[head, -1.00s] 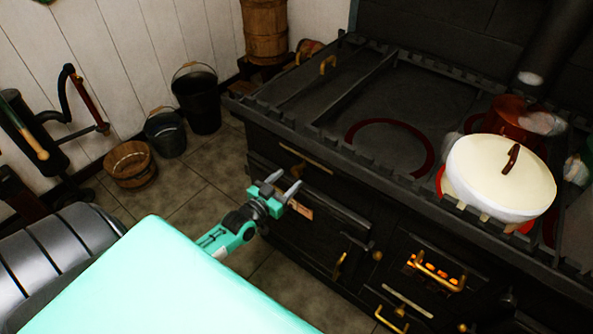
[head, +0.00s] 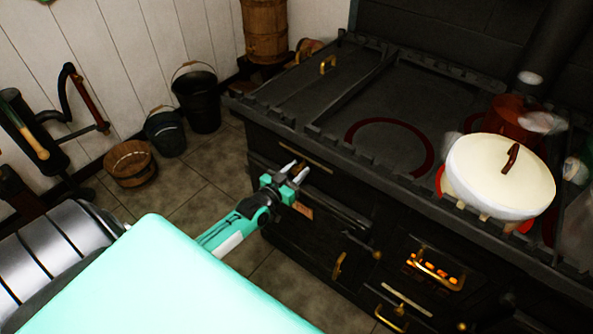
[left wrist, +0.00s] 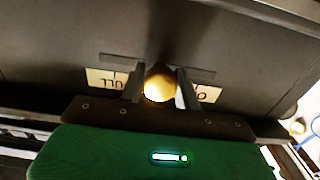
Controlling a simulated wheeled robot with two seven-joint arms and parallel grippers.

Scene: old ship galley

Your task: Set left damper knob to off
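The left damper knob (left wrist: 159,87) is a round brass knob on the dark stove front. It also shows in the head view (head: 300,173), partly covered by my fingers. My left gripper (left wrist: 161,84) has one finger on each side of the knob, with no clear gap, and looks shut on it. In the head view my left gripper (head: 298,169) reaches the stove front from the left. Cream labels sit left (left wrist: 106,79) and right (left wrist: 208,93) of the knob; their lettering is upside down and partly hidden. My right gripper is not in view.
Buckets (head: 196,100) stand by the wall.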

